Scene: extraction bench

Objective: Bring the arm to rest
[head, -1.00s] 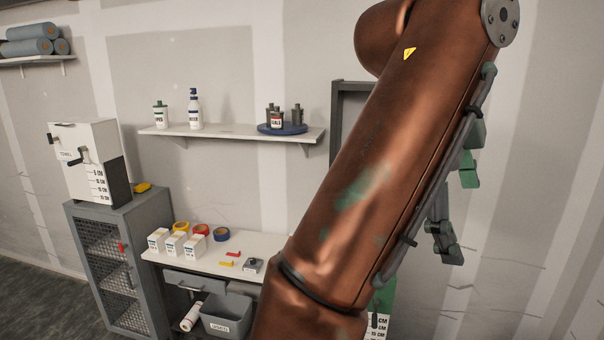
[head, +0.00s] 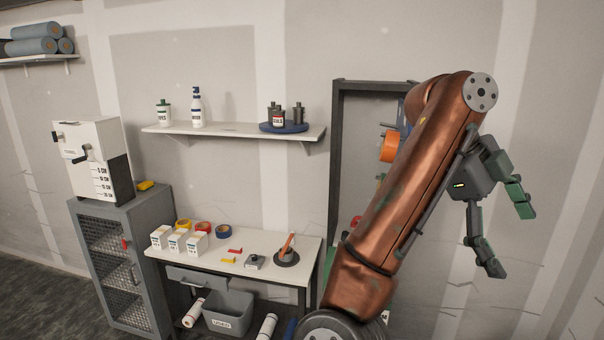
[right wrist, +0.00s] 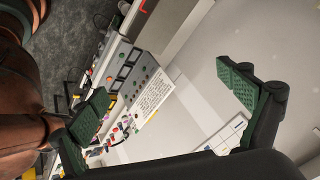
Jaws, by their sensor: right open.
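My right arm (head: 415,190) is copper-coloured and rises on the right side of the head view, folded at a high joint. My right gripper (head: 509,240) hangs at the arm's right, in front of the bare wall. Its fingers are spread apart with nothing between them. In the right wrist view the green finger pads of the right gripper (right wrist: 165,108) stand wide apart and empty. My left gripper is not in the head view.
A bench (head: 270,243) with boxes, tape rolls and a round dark stand (head: 287,259) is left of my arm. A wall shelf (head: 230,131) holds bottles. A dark frame (head: 336,150) is behind the arm. A panel (right wrist: 127,78) with buttons shows in the right wrist view.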

